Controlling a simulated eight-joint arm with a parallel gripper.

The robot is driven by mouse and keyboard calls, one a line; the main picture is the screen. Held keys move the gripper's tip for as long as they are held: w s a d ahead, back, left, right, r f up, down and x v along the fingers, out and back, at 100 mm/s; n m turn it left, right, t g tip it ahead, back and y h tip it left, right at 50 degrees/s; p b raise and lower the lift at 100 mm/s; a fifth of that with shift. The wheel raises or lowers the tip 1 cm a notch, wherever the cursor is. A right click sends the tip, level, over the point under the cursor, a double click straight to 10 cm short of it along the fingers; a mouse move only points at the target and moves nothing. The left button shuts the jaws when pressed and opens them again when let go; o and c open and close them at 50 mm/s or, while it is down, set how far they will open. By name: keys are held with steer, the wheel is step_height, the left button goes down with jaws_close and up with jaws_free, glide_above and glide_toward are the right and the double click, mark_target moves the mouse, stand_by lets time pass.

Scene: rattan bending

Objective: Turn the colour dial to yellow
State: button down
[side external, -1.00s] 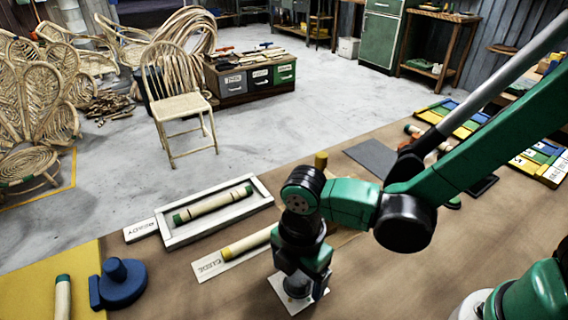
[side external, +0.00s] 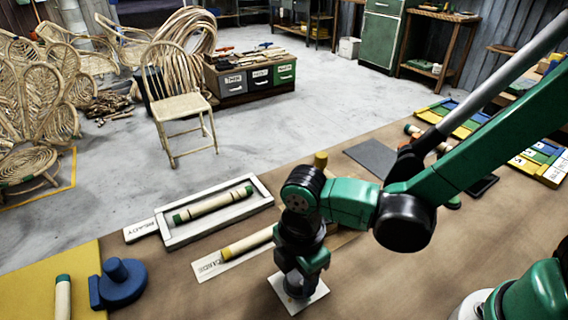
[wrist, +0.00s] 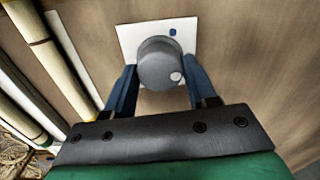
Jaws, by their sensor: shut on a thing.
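The colour dial is a round grey knob (wrist: 160,58) with one white dot near its lower right edge in the wrist view. It sits on a square white plate (wrist: 128,36), which also shows in the side view (side external: 315,299). A small blue mark (wrist: 173,32) is on the plate above the knob. No yellow mark shows on the plate; part of it is hidden by the knob and fingers. My gripper (wrist: 163,78) has its blue fingers on either side of the knob, shut on it. In the side view my gripper (side external: 296,287) hides the knob.
A banded cane piece lies on the GUIDE board (side external: 208,266), left of the dial. Another cane piece lies in the white READY tray (side external: 268,203). A blue fixture (side external: 122,287) stands at the lower left. The brown bench right of the dial is clear.

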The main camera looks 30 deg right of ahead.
mark_target(298, 274)
steer(key=m, duration=0.5)
steer(key=shift+m, duration=2.5)
steer(key=shift+c, duration=1.4)
jaws_free()
steer(key=shift+r, duration=0.1)
steer(key=shift+r, duration=2.7)
